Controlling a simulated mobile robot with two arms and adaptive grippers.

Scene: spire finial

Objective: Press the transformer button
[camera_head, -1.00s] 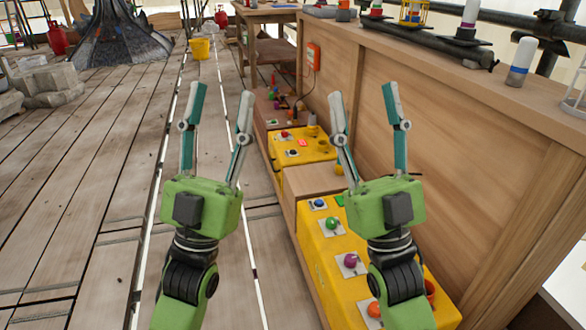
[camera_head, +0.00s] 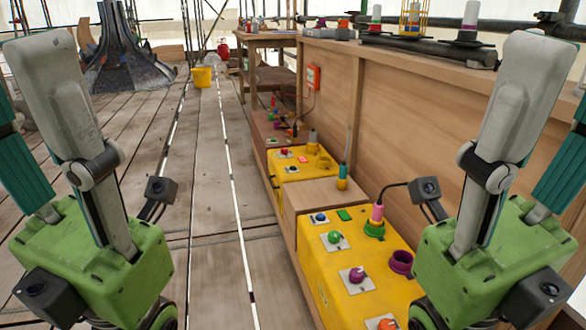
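The near yellow box (camera_head: 312,268) has a blue button (camera_head: 320,217), a green knob (camera_head: 334,237), a purple knob (camera_head: 356,274) and an orange knob (camera_head: 387,325). No label shows which is the transformer. My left gripper (camera_head: 22,70) is raised at the left edge, its fingers apart and empty. My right gripper (camera_head: 562,75) is raised at the right edge, also open and empty, its body covering part of the near box's right side. Neither touches a button.
A wooden panel (camera_head: 400,120) with a top shelf (camera_head: 440,60) stands behind the boxes. A yellow bucket (camera_head: 203,78) stands on the plank floor, which is open at left.

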